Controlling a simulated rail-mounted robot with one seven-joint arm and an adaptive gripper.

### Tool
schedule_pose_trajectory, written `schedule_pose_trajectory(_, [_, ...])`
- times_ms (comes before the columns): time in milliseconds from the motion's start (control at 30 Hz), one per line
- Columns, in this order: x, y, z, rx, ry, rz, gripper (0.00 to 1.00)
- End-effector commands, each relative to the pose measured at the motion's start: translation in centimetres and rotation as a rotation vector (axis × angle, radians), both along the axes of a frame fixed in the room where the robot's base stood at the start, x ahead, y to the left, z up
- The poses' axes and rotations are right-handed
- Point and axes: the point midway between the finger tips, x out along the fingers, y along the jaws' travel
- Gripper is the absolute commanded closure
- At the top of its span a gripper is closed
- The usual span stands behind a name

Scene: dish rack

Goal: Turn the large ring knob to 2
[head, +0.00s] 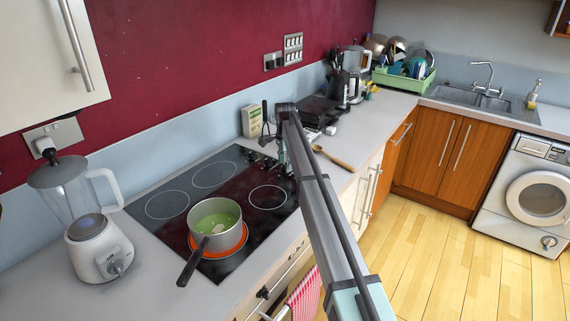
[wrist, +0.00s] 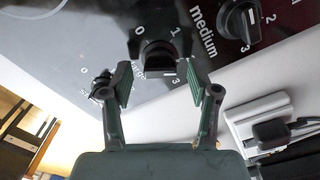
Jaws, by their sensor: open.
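In the wrist view, the black large ring knob (wrist: 158,54) sits on the dark hob panel, with 0, 1 and 3 readable around it. Its label is mostly hidden, and I cannot tell its exact setting. My gripper (wrist: 158,72) is open, with one finger on each side of this knob and gaps showing between pads and knob. In the head view, my gripper (head: 281,152) is at the hob's far right corner, and the arm partly hides the knobs.
The medium knob (wrist: 239,20) is to the right and a smaller knob (wrist: 101,80) to the left. A white socket with a black plug (wrist: 270,125) lies at the right. A pot (head: 214,222) stands on the hob (head: 165,232). A wooden spoon (head: 335,159) lies beyond my arm.

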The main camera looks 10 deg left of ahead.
Motion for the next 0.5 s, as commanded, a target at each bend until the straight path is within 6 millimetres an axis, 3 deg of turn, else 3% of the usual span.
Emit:
schedule_pose_trajectory(233, [0.1, 0.0, 2.5, 0.001, -0.002, 0.0, 0.4])
schedule_pose_trajectory(500, [0.1, 0.0, 7.8, 0.001, -0.001, 0.0, 0.4])
